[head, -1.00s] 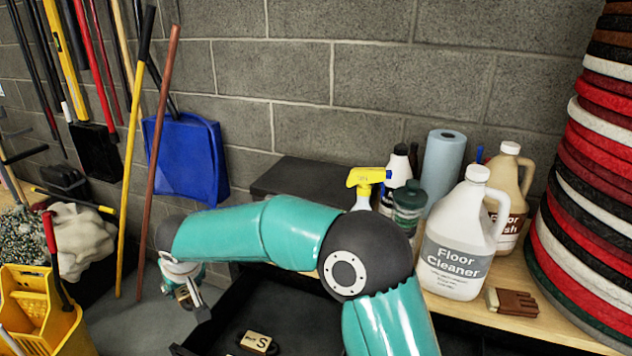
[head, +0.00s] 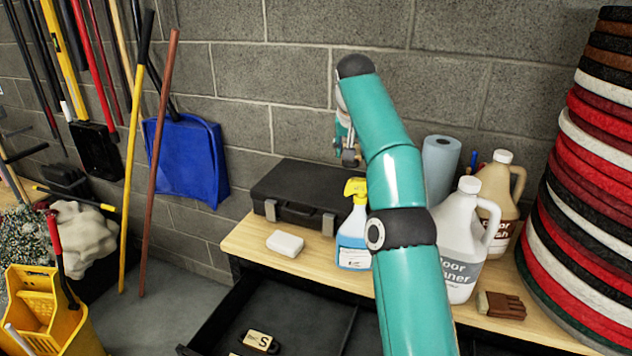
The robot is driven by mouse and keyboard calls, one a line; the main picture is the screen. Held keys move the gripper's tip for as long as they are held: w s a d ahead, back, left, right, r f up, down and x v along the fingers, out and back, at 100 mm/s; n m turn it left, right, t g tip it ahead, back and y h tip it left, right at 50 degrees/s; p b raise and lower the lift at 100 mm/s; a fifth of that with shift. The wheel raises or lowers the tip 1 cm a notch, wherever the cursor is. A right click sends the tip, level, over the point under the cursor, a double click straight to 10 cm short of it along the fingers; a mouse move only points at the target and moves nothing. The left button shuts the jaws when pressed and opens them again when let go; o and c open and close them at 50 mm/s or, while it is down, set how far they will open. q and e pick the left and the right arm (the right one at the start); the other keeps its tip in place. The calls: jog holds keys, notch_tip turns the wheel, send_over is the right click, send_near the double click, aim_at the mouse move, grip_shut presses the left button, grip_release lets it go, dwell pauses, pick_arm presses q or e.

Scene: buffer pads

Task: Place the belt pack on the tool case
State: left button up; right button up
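The black tool case (head: 290,180) lies closed on the wooden bench against the wall, with grey latches on its front. My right arm comes up from the lower right. Its gripper (head: 350,158) points down above the right part of the case, apart from its lid. The fingers are small and partly hidden by my arm, so I cannot tell whether they hold anything. I cannot pick out the belt pack for certain. A small white block (head: 285,243) lies on the bench in front of the case. My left gripper is not in view.
A spray bottle (head: 354,235) with a yellow head stands right of the case. Jugs (head: 458,230), a blue roll (head: 440,165) and a stack of round pads (head: 590,190) stand farther right. An open black drawer (head: 290,310) sticks out below, with a tag marked S (head: 258,340).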

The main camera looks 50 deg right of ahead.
jog(key=shift+s+d+r, duration=0.15)
jog(key=shift+s+d, duration=0.3)
jog(key=shift+d, duration=0.25)
jog(key=shift+s+d+r+m+h+p, duration=0.15)
jog(key=shift+s+d+m, duration=0.1)
jog(key=shift+s+d, duration=0.35)
jog(key=shift+s+d+r+m+h+p, duration=0.15)
jog(key=shift+s+d+m, duration=0.1)
jog(key=shift+s+d, duration=0.3)
jog(key=shift+s+d+r+m+g, duration=0.15)
jog(key=shift+s+d+m+g, duration=0.2)
jog(key=shift+s+d, duration=0.8)
jog(key=shift+c, duration=0.6)
jog(key=shift+s+d, duration=0.3)
jog(key=shift+d, duration=0.05)
jog(key=shift+d, duration=0.1)
